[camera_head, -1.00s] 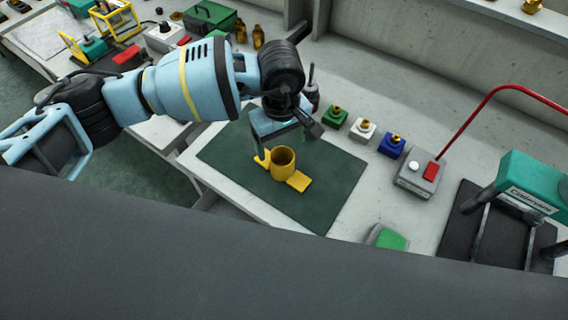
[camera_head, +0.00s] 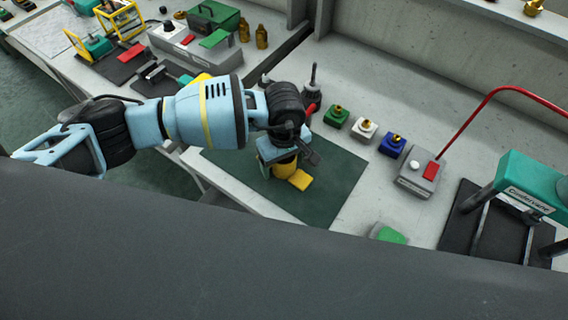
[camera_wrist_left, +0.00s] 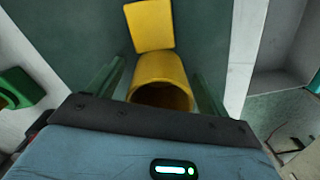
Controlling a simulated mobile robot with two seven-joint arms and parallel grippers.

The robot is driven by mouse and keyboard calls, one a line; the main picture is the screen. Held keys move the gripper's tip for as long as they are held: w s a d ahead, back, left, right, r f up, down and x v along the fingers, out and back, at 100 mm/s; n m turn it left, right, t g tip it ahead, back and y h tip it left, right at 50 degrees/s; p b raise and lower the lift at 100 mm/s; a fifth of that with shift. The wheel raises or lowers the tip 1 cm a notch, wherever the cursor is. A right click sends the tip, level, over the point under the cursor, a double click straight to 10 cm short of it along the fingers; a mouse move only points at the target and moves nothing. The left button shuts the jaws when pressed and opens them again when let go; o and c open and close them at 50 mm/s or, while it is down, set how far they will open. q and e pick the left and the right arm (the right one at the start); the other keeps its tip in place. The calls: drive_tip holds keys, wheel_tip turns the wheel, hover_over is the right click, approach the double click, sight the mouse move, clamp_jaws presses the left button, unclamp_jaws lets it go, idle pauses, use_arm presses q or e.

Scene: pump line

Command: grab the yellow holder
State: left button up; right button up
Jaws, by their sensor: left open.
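The yellow holder (camera_head: 287,169), a round cup with a flat yellow plate at its base, stands on the dark green mat (camera_head: 335,185). My left gripper (camera_head: 277,161) is over the cup in the head view and hides part of it. In the left wrist view the cup (camera_wrist_left: 161,74) lies between the two green fingers of the open left gripper (camera_wrist_left: 157,88), one on each side. Gaps show beside the cup, and I cannot tell whether either finger touches it. My right gripper is not in view.
Green, white and blue blocks (camera_head: 364,128) with brass tops stand behind the mat. A green-topped item (camera_head: 388,234) sits near the front. The mat's right part is clear.

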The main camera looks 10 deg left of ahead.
use_arm(q)
drive_tip(key=c, duration=1.1)
drive_tip(key=shift+c, duration=0.2)
drive_tip(key=shift+r, duration=0.2)
drive_tip(key=shift+r, duration=0.6)
wheel_tip(320, 180, up, 2)
drive_tip(key=shift+r, duration=0.15)
drive_tip(key=s+a, duration=0.3)
drive_tip(key=s, duration=0.4)
drive_tip(key=s+a+r, duration=0.1)
drive_tip(key=s+a, duration=0.2)
drive_tip(key=s, duration=0.4)
drive_tip(key=shift+s, duration=0.4)
